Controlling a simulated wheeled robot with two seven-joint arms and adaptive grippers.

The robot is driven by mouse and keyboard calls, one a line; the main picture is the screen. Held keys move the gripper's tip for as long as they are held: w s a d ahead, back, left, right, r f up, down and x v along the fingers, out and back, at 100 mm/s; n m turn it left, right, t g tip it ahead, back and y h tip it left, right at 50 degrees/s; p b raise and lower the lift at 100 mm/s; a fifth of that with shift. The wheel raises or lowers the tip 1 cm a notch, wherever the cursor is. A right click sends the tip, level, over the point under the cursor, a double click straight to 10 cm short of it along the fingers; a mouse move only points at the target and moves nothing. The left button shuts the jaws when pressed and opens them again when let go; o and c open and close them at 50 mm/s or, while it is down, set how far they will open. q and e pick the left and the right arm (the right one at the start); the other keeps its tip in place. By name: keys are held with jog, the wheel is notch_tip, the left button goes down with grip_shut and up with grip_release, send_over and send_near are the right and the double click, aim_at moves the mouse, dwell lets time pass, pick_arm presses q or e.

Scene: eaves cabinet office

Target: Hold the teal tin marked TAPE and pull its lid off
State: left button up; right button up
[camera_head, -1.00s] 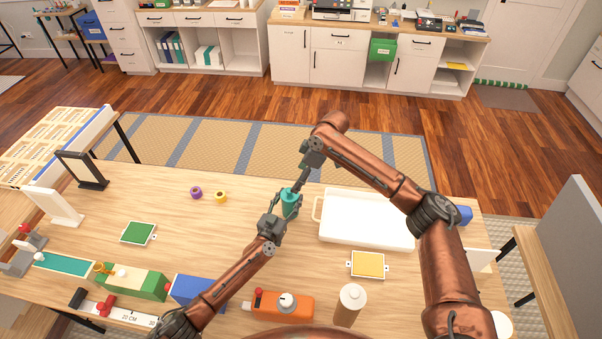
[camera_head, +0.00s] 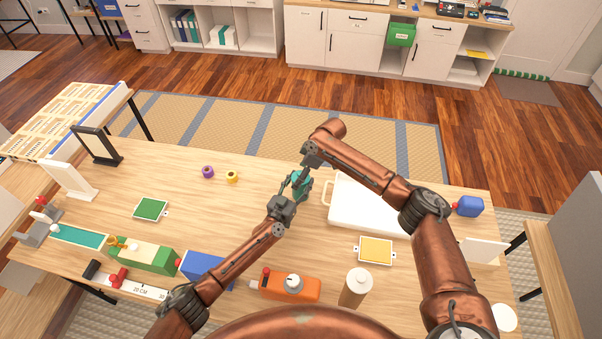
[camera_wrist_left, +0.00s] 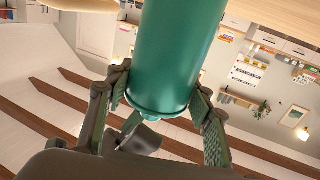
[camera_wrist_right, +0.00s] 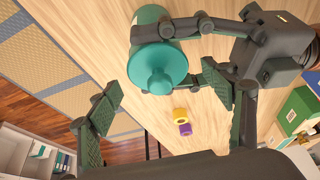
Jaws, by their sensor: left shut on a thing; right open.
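The teal tin (camera_head: 301,184) stands out above the table in the head view, partly hidden by my grippers. My left gripper (camera_head: 290,199) is shut on its body. In the left wrist view the tin's smooth teal side (camera_wrist_left: 176,55) sits between the fingers. In the right wrist view the round lid with its knob (camera_wrist_right: 158,80) is on the tin, facing my right gripper. My right gripper (camera_wrist_right: 155,108) is open, its fingers apart, with the knob near the gap between them and not gripped. The TAPE marking is not visible.
A white tray (camera_head: 345,219) lies right of the tin. A purple tape roll (camera_head: 208,172) and a yellow one (camera_head: 232,177) lie behind left.

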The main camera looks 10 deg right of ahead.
jog(key=c, duration=1.4)
jog(key=shift+r, duration=0.1)
jog(key=shift+d+r, duration=0.1)
jog(key=shift+r, duration=1)
jog(key=shift+r, duration=0.1)
jog(key=shift+r, duration=1.9)
pick_arm(q)
jog(key=o, duration=1.8)
jog(key=shift+c, duration=0.2)
